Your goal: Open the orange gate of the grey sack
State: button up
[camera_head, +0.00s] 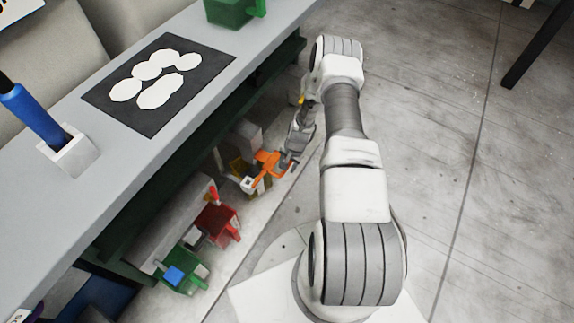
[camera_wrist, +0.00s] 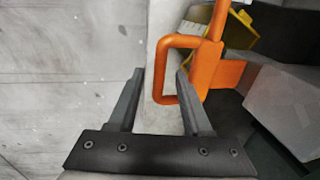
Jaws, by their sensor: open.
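The orange gate (camera_wrist: 207,65) shows in the wrist view as an upright orange post and arm with a looped handle (camera_wrist: 158,70) on its left. It also shows in the head view (camera_head: 268,166) under the bench. My gripper (camera_wrist: 160,73) is open, and the handle's left bar appears between its two fingers. The right finger overlaps the loop; I cannot tell whether it reaches inside it. A pale grey block-like body (camera_wrist: 290,108), possibly the grey sack, is right of the gate. In the head view my gripper (camera_head: 288,160) is beside the gate and small.
A yellow container (camera_wrist: 240,35) is behind the gate. Red (camera_head: 218,222) and green (camera_head: 182,272) containers stand nearer under the bench. The grey benchtop (camera_head: 125,160) overhangs them, bearing a dark mat (camera_head: 190,92) with white pieces. Open floor (camera_head: 430,130) lies to the right.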

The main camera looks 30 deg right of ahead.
notch_tip(320, 180, up, 16)
jog(key=s+d+p, duration=0.1)
jog(key=s+p, duration=0.1)
jog(key=p, duration=0.3)
jog(key=shift+s+d+r, duration=0.2)
jog(key=shift+s+d, duration=0.15)
jog(key=shift+d, duration=0.05)
jog(key=shift+s, duration=0.1)
